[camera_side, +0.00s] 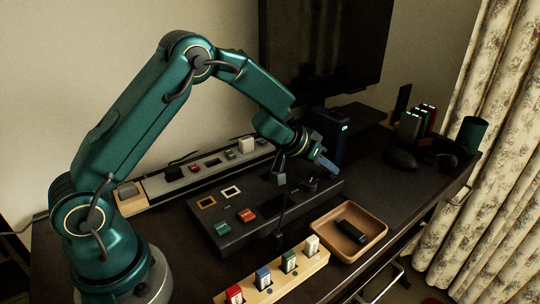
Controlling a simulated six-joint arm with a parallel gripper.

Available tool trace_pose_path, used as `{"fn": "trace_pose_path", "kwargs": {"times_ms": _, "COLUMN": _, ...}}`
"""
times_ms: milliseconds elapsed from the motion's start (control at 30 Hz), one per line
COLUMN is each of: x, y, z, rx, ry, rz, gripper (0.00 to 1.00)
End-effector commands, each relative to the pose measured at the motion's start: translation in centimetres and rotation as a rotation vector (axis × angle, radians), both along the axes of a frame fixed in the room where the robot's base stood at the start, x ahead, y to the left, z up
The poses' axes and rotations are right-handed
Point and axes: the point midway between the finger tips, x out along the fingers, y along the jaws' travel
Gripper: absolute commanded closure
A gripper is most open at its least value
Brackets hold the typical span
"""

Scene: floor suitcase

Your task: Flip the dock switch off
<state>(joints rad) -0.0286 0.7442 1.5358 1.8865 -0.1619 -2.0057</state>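A dark, flat dock-like box (262,222) lies on the desk in the middle. Its top has a yellow square outline, a white square outline, a teal block (222,229) and a red block (246,215). Small dark parts stand toward its right end; I cannot tell which is the switch or how it is set. My gripper (313,168) is above the right end of the box, tilted down and to the right. Its fingers are small and dark against the box, so I cannot tell their opening or any contact.
A wooden rack (271,290) with several coloured blocks is in front. A wooden tray (374,247) holding a dark object is at front right. A grey strip (160,187) with small blocks lies behind. A monitor (322,50) stands at the back; a mouse (401,159) lies right.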

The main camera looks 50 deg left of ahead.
Motion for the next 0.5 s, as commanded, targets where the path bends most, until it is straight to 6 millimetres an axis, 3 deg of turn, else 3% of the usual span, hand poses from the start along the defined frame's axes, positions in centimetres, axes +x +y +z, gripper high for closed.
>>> {"fn": "trace_pose_path", "kwargs": {"times_ms": 33, "x": -0.7, "y": 0.0, "z": -1.1, "rx": -0.008, "ry": 0.032, "rz": -0.006, "gripper": 1.00}}
{"fn": "trace_pose_path", "kwargs": {"times_ms": 500, "x": -0.7, "y": 1.2, "z": -1.1, "rx": 0.002, "ry": 0.030, "rz": 0.004, "gripper": 1.00}}
